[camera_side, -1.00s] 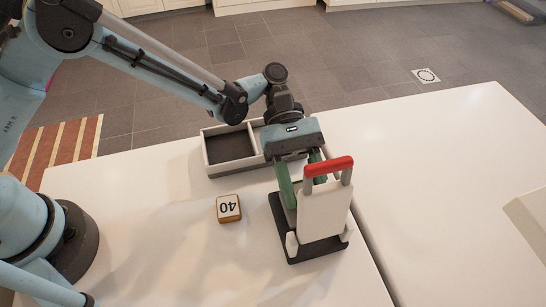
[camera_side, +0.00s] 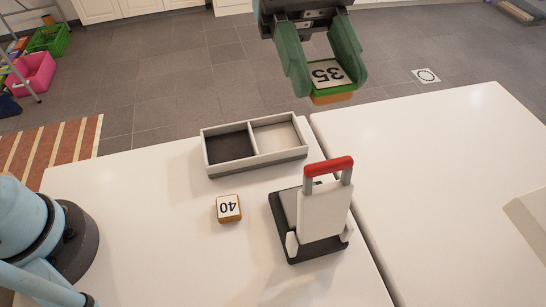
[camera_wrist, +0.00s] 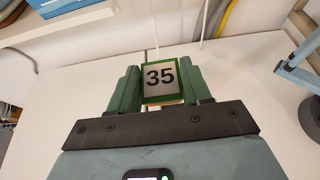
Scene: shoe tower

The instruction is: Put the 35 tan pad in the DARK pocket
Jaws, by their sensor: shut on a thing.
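The 35 tan pad (camera_side: 332,97) has a white top with a black 35, a green band and tan sides. My gripper (camera_side: 325,78) is shut on it and holds it high above the table, toward the back in the side view. The pad also shows between the fingers in the wrist view (camera_wrist: 160,80). A two-pocket tray (camera_side: 255,167) sits on the table below and to the left of my gripper. Its left pocket is the DARK pocket (camera_side: 230,147), with a dark, empty floor. Its right pocket (camera_side: 275,138) has a light floor and is empty.
A 40 pad (camera_side: 228,208) with tan sides lies on the table in front of the tray. A black-based stand (camera_side: 318,246) with a white upright plate and red handle (camera_side: 328,166) stands to its right. A seam between tables runs behind it.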

